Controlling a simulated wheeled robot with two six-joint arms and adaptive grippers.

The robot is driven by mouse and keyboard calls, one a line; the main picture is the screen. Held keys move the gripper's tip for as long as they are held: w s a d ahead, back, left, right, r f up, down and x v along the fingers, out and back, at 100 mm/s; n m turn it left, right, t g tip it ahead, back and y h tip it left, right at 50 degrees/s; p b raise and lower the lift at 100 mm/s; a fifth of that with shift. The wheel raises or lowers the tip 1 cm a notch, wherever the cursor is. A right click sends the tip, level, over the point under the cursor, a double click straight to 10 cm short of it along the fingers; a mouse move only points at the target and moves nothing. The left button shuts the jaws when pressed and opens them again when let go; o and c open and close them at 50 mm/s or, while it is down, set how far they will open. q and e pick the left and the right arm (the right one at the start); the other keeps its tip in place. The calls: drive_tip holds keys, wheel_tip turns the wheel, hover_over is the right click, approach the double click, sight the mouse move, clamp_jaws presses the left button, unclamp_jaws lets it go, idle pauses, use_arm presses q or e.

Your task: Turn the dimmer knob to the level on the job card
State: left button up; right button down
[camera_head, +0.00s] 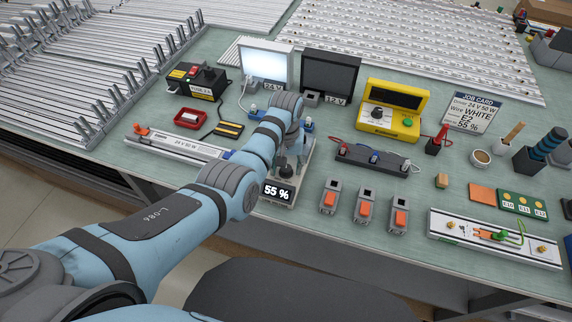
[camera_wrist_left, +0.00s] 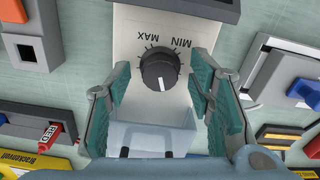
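The dimmer knob (camera_wrist_left: 160,70) is black and round, with a white pointer mark, on a pale plate marked MIN and MAX. My left gripper (camera_wrist_left: 158,86) is open, with one finger on each side of the knob and a gap to it on both sides. In the head view, my left arm hides much of the dimmer; its dark display (camera_head: 277,192) reads 55 %. The job card (camera_head: 472,113) shows Driver 24 V 50 W, wire WHITE, E2, 55 %. My right gripper is not in view.
A lit panel marked 24 V (camera_head: 266,62) and a dark one marked 12 V (camera_head: 329,72) stand behind. A yellow tester (camera_head: 392,107), a dark terminal strip (camera_head: 372,160) and several grey connectors with orange levers (camera_head: 364,207) are to the right. A driver (camera_head: 178,146) lies left.

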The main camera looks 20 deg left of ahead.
use_arm(q)
drive_tip(key=shift+w, duration=0.1)
drive_tip(key=shift+r, duration=0.2)
wheel_tip(320, 180, up, 12)
drive_tip(key=shift+f, duration=0.25)
